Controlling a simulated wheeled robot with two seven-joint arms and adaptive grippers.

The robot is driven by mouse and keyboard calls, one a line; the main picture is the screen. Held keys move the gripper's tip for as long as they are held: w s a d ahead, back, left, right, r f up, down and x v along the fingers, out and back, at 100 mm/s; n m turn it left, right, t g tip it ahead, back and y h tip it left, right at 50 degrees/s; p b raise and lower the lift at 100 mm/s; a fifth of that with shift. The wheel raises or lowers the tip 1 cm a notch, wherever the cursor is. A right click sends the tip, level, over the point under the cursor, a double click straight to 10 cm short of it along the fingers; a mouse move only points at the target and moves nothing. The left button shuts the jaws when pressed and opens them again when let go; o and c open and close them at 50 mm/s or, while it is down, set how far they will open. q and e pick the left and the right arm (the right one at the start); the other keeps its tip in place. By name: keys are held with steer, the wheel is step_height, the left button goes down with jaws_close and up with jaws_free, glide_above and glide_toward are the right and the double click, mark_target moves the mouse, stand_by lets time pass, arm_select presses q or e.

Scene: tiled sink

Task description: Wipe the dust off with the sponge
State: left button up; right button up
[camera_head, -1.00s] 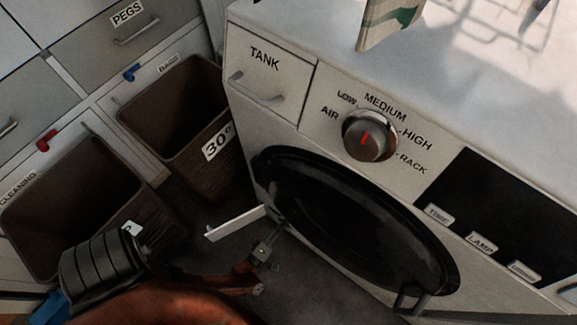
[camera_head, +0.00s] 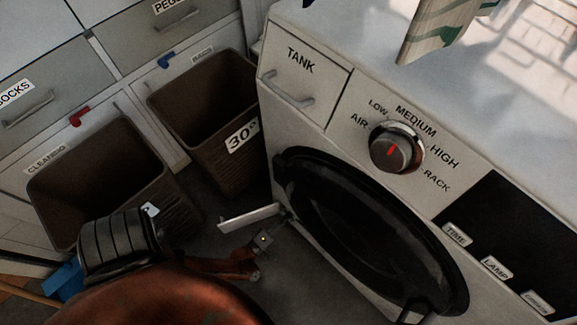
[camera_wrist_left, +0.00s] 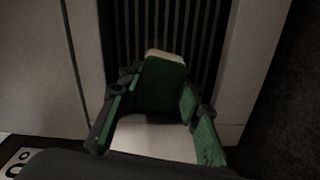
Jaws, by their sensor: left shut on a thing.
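In the left wrist view, my left gripper (camera_wrist_left: 158,88) is shut on a green sponge (camera_wrist_left: 163,70) with a pale top edge. The sponge stands between the two dark fingers, whose inner pads are also green. It is in front of a dark grille (camera_wrist_left: 160,22) with upright slats. Whether it touches the slats I cannot tell, and no dust can be made out in the dim light. In the head view the sponge cannot be made out low beside the white appliance (camera_head: 322,112). My right gripper is in neither current view.
A pale flap (camera_head: 248,216) sticks out low at the appliance's left side. The round black door (camera_head: 370,235) and the knob (camera_head: 393,150) are on its front. Two brown bins, one marked 30° (camera_head: 205,110) and one under the cleaning label (camera_head: 95,185), stand to the left.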

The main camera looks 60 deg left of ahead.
arm_select(q)
steer(key=shift+d, duration=0.4)
steer(key=w+d, duration=0.2)
steer(key=d, duration=0.8)
steer(key=shift+w+b, duration=0.3)
steer(key=shift+w, duration=0.05)
steer(key=shift+a, duration=0.15)
steer(key=shift+s+a+r, duration=0.1)
steer(key=shift+s+a, duration=0.05)
steer(key=shift+a, duration=0.9)
steer(key=shift+s+a, duration=0.1)
steer(key=shift+a, duration=0.95)
steer(key=shift+c, duration=0.3)
steer(key=shift+s+a, duration=0.35)
steer(key=shift+a, duration=0.7)
steer(key=shift+s+a, duration=0.4)
steer(key=shift+a, duration=0.7)
steer(key=shift+s+a, duration=0.35)
steer(key=shift+a, duration=0.7)
steer(key=shift+c, duration=0.2)
